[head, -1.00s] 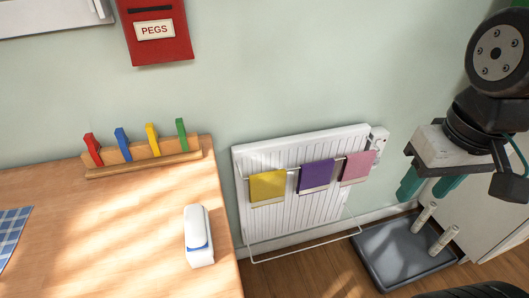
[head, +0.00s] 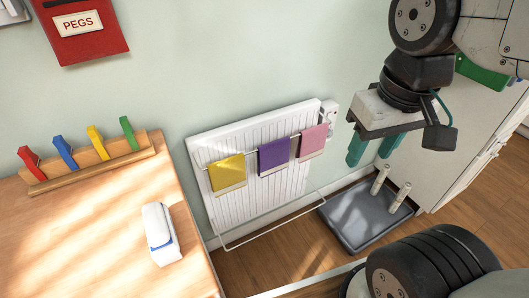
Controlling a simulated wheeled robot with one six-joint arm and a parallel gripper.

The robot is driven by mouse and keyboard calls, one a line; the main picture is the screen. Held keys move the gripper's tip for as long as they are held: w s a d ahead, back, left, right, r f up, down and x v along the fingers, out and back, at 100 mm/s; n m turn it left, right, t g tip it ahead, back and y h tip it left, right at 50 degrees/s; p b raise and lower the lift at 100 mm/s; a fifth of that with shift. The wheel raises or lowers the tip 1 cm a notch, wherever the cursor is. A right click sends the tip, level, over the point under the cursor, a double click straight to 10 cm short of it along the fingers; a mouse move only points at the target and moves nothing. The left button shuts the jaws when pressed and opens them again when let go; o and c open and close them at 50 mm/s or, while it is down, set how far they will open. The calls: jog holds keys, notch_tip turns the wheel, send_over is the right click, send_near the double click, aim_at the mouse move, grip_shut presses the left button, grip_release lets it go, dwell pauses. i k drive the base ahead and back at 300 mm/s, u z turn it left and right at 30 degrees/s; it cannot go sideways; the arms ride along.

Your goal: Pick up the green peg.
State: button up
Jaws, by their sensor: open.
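The green peg (head: 129,133) stands upright, leaning slightly, at the right end of a wooden rack (head: 95,172) on the table. Yellow (head: 98,142), blue (head: 66,152) and red (head: 32,162) pegs stand to its left in the same rack. My gripper (head: 372,152) hangs at the right, pointing down, with its two teal fingers apart and nothing between them. It is far to the right of the green peg, beyond the radiator. The lower part of the green peg is hidden in the rack.
A wooden table (head: 105,245) carries a white and blue case-like object (head: 161,234). A white radiator (head: 240,190) with yellow, purple and pink cloths is on the wall. A red PEGS box (head: 80,30) hangs above the rack. A grey tray (head: 352,222) with two upright posts lies on the floor.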

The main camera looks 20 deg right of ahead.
aim_at(129, 131)
jog(key=u, duration=0.5)
jog(key=k, duration=1.2)
jog(key=u, duration=1.15)
jog(key=i, duration=1.4)
jog(key=z, duration=0.9)
jog(key=i, duration=0.25)
jog(key=z, duration=0.35)
